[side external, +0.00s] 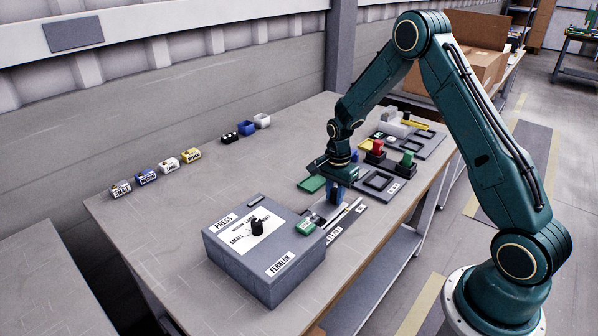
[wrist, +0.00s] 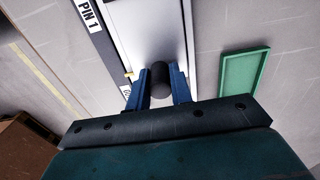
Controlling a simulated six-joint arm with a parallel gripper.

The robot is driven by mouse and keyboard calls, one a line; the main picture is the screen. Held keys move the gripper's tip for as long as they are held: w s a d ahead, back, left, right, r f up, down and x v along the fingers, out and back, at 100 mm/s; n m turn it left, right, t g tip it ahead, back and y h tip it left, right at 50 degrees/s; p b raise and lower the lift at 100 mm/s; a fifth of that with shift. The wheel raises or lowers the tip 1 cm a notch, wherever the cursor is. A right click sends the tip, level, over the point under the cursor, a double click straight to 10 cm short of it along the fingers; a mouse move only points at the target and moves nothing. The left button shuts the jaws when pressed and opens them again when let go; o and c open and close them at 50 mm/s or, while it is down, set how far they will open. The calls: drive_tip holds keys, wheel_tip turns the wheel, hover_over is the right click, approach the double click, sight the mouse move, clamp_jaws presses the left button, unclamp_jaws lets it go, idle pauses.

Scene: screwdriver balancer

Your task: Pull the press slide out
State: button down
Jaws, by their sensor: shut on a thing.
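The press (side external: 262,285) is a grey box with a black dial (side external: 257,227) and a green piece (side external: 305,229) at its right edge. A pale slide plate (wrist: 148,28) runs between rails in the wrist view, with a dark round knob (wrist: 160,78) on it. My gripper (wrist: 160,85) has its two blue fingers on either side of that knob and is shut on it. In the side view my gripper (side external: 335,200) points down just behind the press, over the slide rails; its fingers hide the knob there.
A green tray (side external: 311,184) lies left of my gripper; it also shows in the wrist view (wrist: 245,83). Dark fixtures (side external: 380,182) with red and green blocks stand to the right. Small labelled bins (side external: 145,176) line the left side. The table's middle-left is clear.

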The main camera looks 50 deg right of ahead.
drive_tip(key=shift+d, duration=2.35)
drive_tip(key=c, duration=1.2)
unclamp_jaws()
drive_tip(key=shift+o, duration=0.2)
drive_tip(key=shift+r, duration=0.1)
wheel_tip(320, 180, up, 7)
